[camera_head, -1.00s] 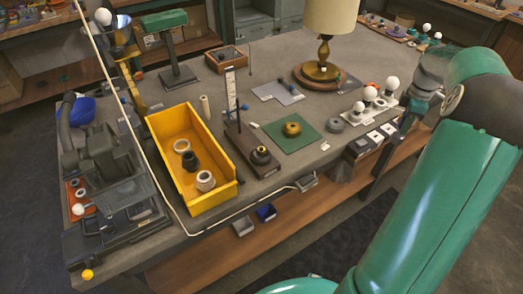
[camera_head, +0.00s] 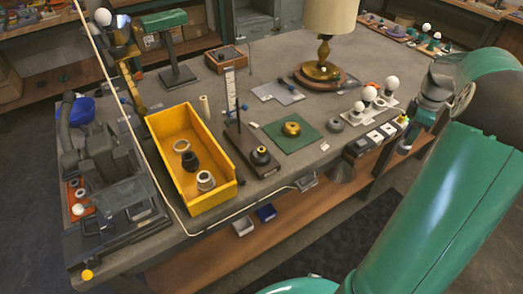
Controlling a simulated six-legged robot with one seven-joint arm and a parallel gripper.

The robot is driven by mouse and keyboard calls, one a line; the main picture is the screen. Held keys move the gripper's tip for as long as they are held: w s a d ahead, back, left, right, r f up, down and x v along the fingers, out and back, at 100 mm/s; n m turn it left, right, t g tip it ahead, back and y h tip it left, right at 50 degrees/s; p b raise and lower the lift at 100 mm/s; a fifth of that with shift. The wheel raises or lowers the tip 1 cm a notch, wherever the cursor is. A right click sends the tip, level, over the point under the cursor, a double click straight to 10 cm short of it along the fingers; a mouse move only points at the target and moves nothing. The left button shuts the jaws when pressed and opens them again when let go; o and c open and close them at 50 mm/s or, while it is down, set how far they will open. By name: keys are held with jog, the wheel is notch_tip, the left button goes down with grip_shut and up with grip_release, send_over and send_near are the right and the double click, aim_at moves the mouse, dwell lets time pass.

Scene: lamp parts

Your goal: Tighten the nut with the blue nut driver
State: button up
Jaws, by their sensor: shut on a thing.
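My gripper (camera_head: 424,114) is at the right, beside the front right edge of the bench and near the white bulbs. It is small and partly hidden by my arm. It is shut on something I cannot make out. Small yellow and green spots show beside it. I cannot make out the nut for certain.
A yellow bin (camera_head: 216,200) with several rings stands left of the base. A green mat (camera_head: 293,144) bears a brass part (camera_head: 291,128). A lamp (camera_head: 322,70) stands at the back. Bulbs (camera_head: 390,84) stand at right. Small trays (camera_head: 266,213) hang at the front edge.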

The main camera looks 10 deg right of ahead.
jog(key=shift+m, duration=0.7)
jog(key=s, duration=0.3)
jog(key=s+a, duration=0.1)
jog(key=s, duration=0.1)
jog(key=shift+s, duration=0.3)
jog(key=shift+m, duration=1.1)
jog(key=w+a, duration=0.4)
jog(key=a, duration=0.5)
jog(key=shift+w+a, duration=0.15)
jog(key=shift+a, duration=0.05)
dwell(4.3)
